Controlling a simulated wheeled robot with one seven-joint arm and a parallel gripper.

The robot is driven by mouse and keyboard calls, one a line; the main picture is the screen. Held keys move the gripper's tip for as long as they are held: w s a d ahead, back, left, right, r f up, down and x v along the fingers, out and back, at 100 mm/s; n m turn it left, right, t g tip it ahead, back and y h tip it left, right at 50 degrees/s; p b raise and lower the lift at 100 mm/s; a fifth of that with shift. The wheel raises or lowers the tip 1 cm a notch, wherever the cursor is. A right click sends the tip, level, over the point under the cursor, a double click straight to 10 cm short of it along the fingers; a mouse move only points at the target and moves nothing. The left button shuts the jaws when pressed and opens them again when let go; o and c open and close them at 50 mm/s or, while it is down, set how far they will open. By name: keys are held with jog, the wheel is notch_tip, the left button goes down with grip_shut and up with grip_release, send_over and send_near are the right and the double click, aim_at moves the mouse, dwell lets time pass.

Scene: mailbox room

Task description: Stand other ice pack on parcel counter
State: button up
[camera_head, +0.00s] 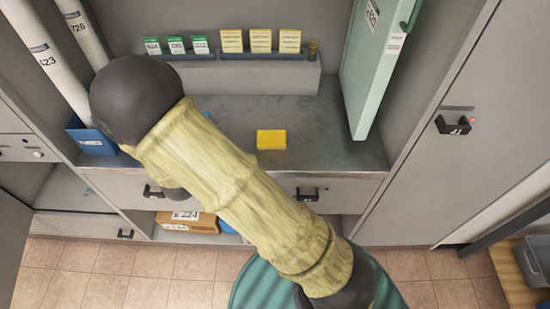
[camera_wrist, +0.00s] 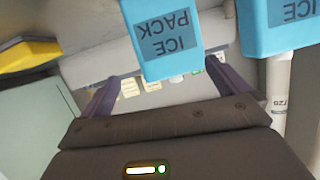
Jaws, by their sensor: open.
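Two blue ice packs show in the wrist view, with upside-down "ICE PACK" lettering. One ice pack (camera_wrist: 165,40) is seen between the spread fingers of my gripper (camera_wrist: 162,75); I cannot tell whether either finger touches it. The other ice pack (camera_wrist: 285,25) is to its right, apart from it, cut off by the frame edge. Both run out of the top of the picture, so what they rest on is not seen. The grey parcel counter (camera_head: 335,150) is partly covered by my arm in the head view, which also hides my gripper and most of the packs.
A yellow block (camera_head: 271,139) lies on the counter. Behind it is a ledge (camera_head: 265,77) with several green and yellow cards. A pale green door (camera_head: 372,60) stands open at right. A blue bin (camera_head: 90,138) with white tubes is at left.

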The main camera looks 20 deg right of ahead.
jog(key=s+d+r+n+g+y, duration=0.1)
jog(key=s+d+r+n+g, duration=0.1)
jog(key=s+d+g, duration=0.3)
jog(key=s+d+r+n+g+y, duration=0.2)
jog(key=s+d+g, duration=0.4)
jog(key=s+d, duration=0.6)
jog(key=shift+s+d+r+y, duration=0.25)
jog(key=shift+s+r+y, duration=0.1)
jog(key=shift+s, duration=0.85)
